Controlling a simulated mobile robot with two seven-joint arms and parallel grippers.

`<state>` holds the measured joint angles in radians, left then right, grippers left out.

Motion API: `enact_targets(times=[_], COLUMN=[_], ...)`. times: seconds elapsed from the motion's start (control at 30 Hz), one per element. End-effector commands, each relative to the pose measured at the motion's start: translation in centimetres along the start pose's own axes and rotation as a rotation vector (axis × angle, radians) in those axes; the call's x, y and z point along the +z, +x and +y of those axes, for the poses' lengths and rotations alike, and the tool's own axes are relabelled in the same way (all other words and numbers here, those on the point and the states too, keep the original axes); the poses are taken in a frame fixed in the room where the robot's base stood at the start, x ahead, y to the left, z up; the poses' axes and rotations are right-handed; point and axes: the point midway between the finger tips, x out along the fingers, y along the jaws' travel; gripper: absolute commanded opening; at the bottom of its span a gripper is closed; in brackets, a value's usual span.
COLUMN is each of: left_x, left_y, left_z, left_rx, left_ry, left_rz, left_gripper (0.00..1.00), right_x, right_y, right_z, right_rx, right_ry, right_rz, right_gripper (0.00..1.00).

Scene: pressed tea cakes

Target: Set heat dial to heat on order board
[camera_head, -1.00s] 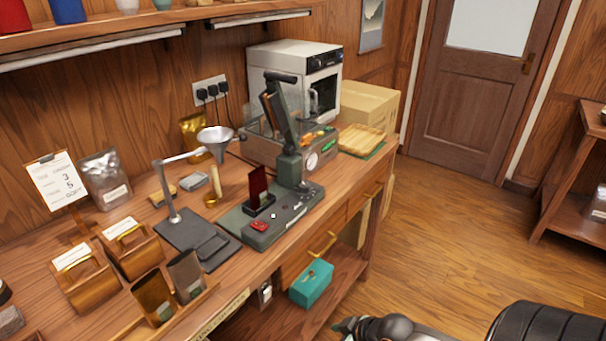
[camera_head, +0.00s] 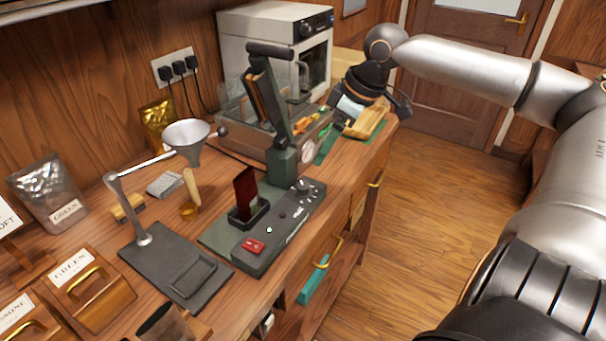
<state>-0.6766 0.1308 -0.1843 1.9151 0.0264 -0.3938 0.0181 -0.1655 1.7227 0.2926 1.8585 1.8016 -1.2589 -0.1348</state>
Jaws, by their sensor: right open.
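The green tea press (camera_head: 285,150) stands on the wooden counter, its lever arm raised. A dark round knob (camera_head: 304,186), apparently the heat dial, is on the right end of its base; its setting is too small to read. A white round gauge (camera_head: 308,151) is behind it. The order board (camera_head: 8,240) is cut off at the left edge, only "OFT" showing. My left gripper is out of view.
A dark red piece (camera_head: 245,188) stands upright in a holder on the press base, near a red switch (camera_head: 253,246). A funnel stand (camera_head: 143,238) is to the left. A white oven (camera_head: 280,45) stands behind.

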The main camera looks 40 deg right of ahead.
Motion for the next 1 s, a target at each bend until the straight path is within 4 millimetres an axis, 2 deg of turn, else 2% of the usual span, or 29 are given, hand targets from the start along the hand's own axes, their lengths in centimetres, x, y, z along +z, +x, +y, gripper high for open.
enact_targets(times=[0.7, 1.0], left_x=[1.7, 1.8], left_y=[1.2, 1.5], left_z=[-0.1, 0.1], left_rx=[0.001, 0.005], left_ry=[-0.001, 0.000], left_rz=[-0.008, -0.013], left_gripper=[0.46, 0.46], right_x=[0.2, 0.1], right_y=[10.1, 12.2], right_z=[0.0, 0.0], right_rx=[0.000, 0.000], right_ry=[0.001, 0.002], right_rz=[-0.003, 0.000], right_gripper=[0.77, 0.77])
